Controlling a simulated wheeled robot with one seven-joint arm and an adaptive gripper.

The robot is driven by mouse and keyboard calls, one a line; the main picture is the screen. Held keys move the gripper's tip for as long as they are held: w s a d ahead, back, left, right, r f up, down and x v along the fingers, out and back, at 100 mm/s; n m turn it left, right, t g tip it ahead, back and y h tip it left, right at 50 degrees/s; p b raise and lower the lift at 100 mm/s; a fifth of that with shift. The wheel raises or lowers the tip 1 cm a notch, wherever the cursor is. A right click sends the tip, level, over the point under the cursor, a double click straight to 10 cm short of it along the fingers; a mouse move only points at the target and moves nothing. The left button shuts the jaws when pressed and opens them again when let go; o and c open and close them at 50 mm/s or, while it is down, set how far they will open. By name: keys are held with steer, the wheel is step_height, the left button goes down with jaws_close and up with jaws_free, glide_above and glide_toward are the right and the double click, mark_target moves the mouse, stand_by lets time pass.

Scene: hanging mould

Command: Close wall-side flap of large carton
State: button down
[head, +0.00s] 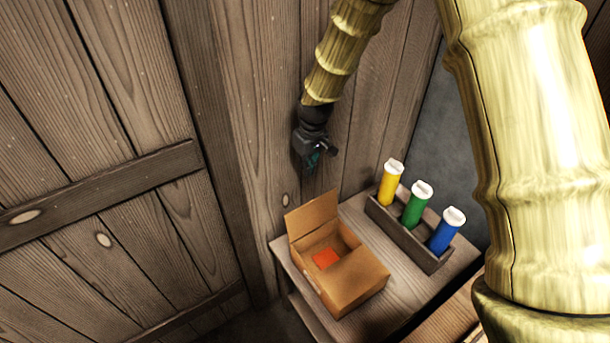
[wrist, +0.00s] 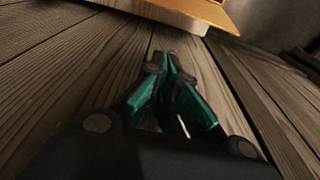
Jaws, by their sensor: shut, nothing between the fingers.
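The large carton (head: 352,291) is an open brown cardboard box standing on a wooden table. One flap (head: 311,216) stands upright along its back edge, on the side towards the plank wall. An orange-red thing (head: 325,258) shows inside the carton. The right part of its top looks covered by cardboard. My gripper (head: 308,165) hangs above and behind the upright flap, near the wall, pointing down and apart from the carton. In the wrist view its teal fingers (wrist: 168,65) are together and empty. A tan edge (wrist: 195,12) crosses the top there; I cannot tell whether it is carton.
A dark rack (head: 410,237) with yellow (head: 390,186), green (head: 416,206) and blue (head: 446,231) white-capped tubes stands right of the carton on the table (head: 390,305). The plank wall (head: 262,130) rises close behind. The air above the carton is free.

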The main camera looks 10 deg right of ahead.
step_height(320, 180, down, 10)
steer(key=w+r+p, duration=0.1)
steer(key=w+p, duration=0.1)
steer(key=p, duration=0.1)
steer(key=s+p, duration=0.1)
steer(key=s, duration=0.1)
steer(key=s+p, duration=0.1)
steer(key=s, duration=0.1)
steer(key=shift+d+r, duration=0.2)
steer(key=shift+d, duration=0.2)
stand_by(0.5)
